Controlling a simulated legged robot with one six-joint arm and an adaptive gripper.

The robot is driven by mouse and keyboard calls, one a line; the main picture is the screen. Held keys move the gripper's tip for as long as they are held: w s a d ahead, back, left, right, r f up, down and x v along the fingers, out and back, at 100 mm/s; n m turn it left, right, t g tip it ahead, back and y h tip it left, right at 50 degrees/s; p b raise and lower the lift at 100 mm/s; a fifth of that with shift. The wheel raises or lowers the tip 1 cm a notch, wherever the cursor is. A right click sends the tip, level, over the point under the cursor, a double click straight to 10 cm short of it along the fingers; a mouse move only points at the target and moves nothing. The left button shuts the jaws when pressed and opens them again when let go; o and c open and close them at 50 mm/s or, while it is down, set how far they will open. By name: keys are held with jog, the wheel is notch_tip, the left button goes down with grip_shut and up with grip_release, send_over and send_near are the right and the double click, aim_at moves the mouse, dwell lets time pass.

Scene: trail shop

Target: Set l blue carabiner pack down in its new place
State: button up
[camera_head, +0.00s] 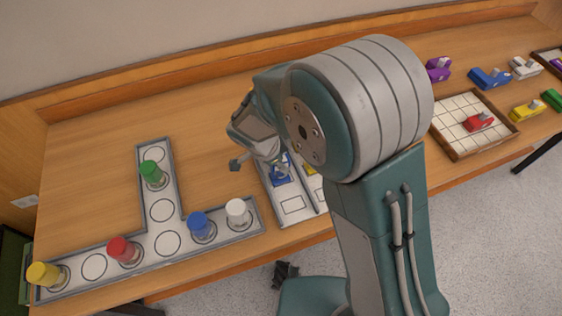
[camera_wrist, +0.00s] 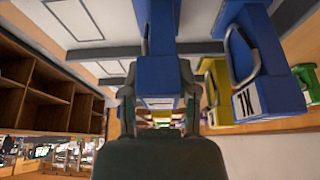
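My gripper (camera_wrist: 160,98) has its two fingers on either side of a blue carabiner pack (camera_wrist: 159,75) in the wrist view. The fingers look closed against its sides. I cannot read its size label. A second blue pack (camera_wrist: 262,75), with a label that looks like XL, stands to its right. In the head view my gripper (camera_head: 257,158) is over the slotted tray (camera_head: 291,205), next to blue pack material (camera_head: 282,172). My arm hides much of the tray there, and I cannot tell which blue pack shows or whether the held one touches the tray.
A yellow pack (camera_wrist: 216,88) and a green one (camera_wrist: 306,78) stand to the right in the wrist view. A gridded tray (camera_head: 455,115) and several small coloured objects are right of my arm.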

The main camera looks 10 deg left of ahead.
jog(key=o, duration=0.3)
jog(key=shift+d, duration=0.15)
jog(key=shift+o, duration=0.2)
jog(key=shift+d, duration=0.3)
jog(key=shift+a, duration=0.1)
jog(key=shift+a+r, duration=0.15)
jog(key=shift+r, duration=0.05)
jog(key=v, duration=1.1)
jog(key=shift+r, duration=0.35)
jog(key=s+d+r+n+y, duration=0.1)
jog(key=d+r+n, duration=0.2)
jog(key=d+r, duration=0.35)
jog(key=s+d+r+n+y, duration=0.1)
jog(key=d+r+n+y, duration=0.15)
jog(key=d, duration=0.75)
jog(key=s+d+r+n+t, duration=0.3)
jog(key=s+d+n, duration=0.3)
jog(key=s+d, duration=0.4)
jog(key=shift+d+r, duration=0.55)
jog(key=shift+d, duration=0.05)
